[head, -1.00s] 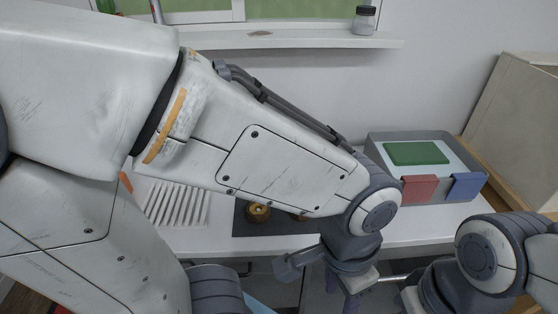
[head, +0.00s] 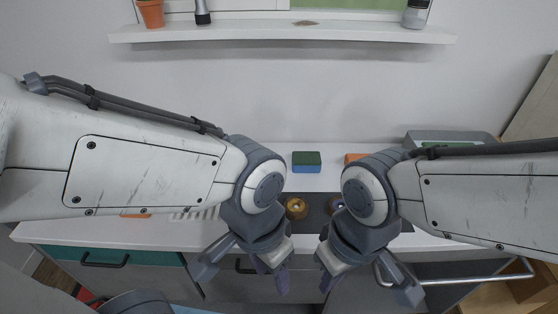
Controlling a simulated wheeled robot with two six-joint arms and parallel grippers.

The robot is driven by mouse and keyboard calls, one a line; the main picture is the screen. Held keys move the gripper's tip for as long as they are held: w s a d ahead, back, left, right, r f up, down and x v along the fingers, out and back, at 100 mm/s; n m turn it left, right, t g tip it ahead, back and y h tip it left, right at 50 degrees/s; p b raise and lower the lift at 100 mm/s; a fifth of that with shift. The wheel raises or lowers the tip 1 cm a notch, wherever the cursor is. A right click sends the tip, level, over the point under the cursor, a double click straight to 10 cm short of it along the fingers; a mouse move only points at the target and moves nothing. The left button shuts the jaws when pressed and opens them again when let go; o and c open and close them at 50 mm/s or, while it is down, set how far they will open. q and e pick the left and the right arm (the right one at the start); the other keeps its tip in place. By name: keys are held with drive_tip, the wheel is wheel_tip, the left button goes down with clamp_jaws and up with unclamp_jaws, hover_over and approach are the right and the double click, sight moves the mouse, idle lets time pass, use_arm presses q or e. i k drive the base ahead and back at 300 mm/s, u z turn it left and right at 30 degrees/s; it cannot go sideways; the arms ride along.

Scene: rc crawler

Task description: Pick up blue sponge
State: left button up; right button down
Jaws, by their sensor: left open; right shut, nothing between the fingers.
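A sponge with a blue lower layer and a dark green top, which I take as the blue sponge (head: 306,168), lies at the back of the white counter near the wall. My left gripper (head: 277,275) hangs open in front of the counter, well short of the sponge and apart from it. My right gripper (head: 328,277) hangs beside it to the right, shut and empty, also apart from the sponge. The fingers of both grippers are small and partly hidden by the wrists.
A dark hob area (head: 318,212) with a round brown item (head: 297,208) lies between my wrists. An orange item (head: 354,157) is right of the sponge, partly hidden by my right arm. A grey tray (head: 470,136) stands back right. A shelf (head: 280,33) runs above.

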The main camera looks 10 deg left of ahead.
sight(302, 162)
drive_tip(key=z, duration=0.55)
drive_tip(key=k, duration=1.3)
drive_tip(key=u, duration=0.05)
drive_tip(key=i, duration=0.45)
drive_tip(key=u, duration=0.65)
drive_tip(key=i, duration=0.65)
drive_tip(key=z, duration=0.5)
drive_tip(key=i, duration=0.65)
drive_tip(key=z, duration=0.65)
